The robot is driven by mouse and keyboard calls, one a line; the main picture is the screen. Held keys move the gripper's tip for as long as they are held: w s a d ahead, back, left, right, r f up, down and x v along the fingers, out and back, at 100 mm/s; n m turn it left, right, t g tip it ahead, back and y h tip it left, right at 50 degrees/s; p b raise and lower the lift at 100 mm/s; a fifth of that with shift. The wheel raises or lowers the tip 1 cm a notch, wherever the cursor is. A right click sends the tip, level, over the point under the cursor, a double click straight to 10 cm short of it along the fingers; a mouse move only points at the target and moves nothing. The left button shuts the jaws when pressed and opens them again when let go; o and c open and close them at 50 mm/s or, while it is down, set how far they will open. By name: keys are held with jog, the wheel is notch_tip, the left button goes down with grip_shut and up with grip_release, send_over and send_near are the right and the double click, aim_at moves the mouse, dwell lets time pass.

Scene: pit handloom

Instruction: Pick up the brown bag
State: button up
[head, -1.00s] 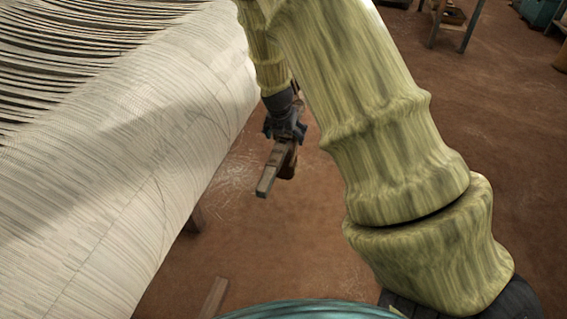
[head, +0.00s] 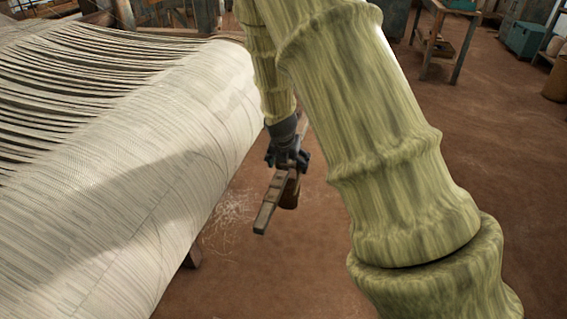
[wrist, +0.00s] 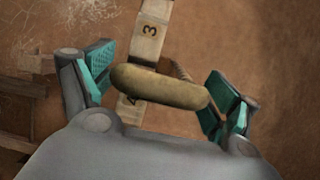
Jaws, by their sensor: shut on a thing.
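In the wrist view a rounded tan-brown thing, which looks like the brown bag (wrist: 160,87), lies crosswise between the two teal-padded fingers of my gripper (wrist: 158,92). Its ends reach close to both pads, and the gripper is shut on it. In the head view my gripper (head: 287,157) hangs at the end of the arm, right of the loom. A brown shape, probably the bag (head: 290,195), shows just below it, partly hidden by a wooden strip. The bag's underside is hidden.
The loom's pale cloth (head: 130,160) fills the left. Brown floor (head: 320,260) is open; a wooden bench (head: 440,40) stands at the back right.

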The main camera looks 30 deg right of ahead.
jog(key=s+d+p, duration=0.1)
jog(key=s+d, duration=0.9)
jog(key=s, duration=0.2)
jog(key=shift+d, duration=0.25)
jog(key=shift+a, duration=0.1)
